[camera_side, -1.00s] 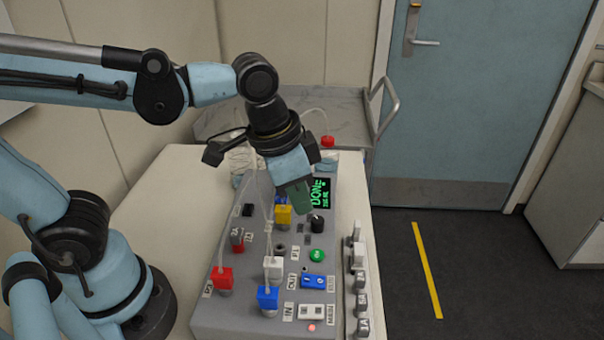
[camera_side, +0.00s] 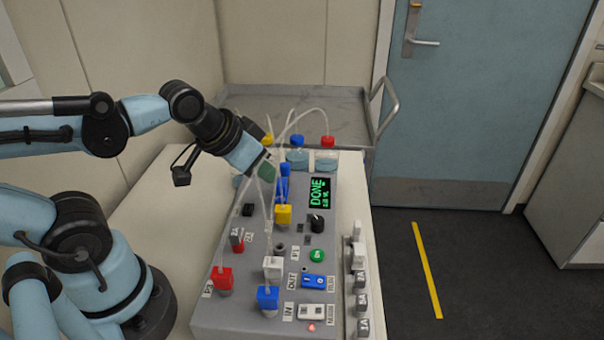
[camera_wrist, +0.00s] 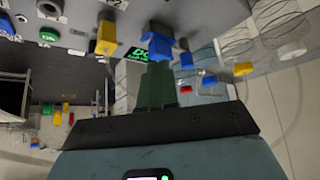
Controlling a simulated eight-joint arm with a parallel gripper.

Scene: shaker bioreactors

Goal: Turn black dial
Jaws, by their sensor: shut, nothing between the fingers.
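The black dial (camera_side: 317,223) stands on the right part of the grey control panel (camera_side: 215,315), just below the screen (camera_side: 319,193) that reads DONE in green. It has a light mark on its top. My gripper (camera_side: 267,172) is up and to the left of the dial, well apart from it, above the blue connector (camera_side: 283,186). Its green fingers (camera_wrist: 158,85) show shut and empty in the wrist view, with a blue connector (camera_wrist: 158,45) just beyond their tips. I cannot make out the dial in the wrist view.
Yellow (camera_side: 283,214), red (camera_side: 222,278), white (camera_side: 273,266) and blue (camera_side: 268,297) connectors with thin tubes stand on the panel. Capped bottles (camera_side: 326,158) stand behind it. Several labelled grey parts (camera_side: 358,257) line its right side. The air above the dial is clear.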

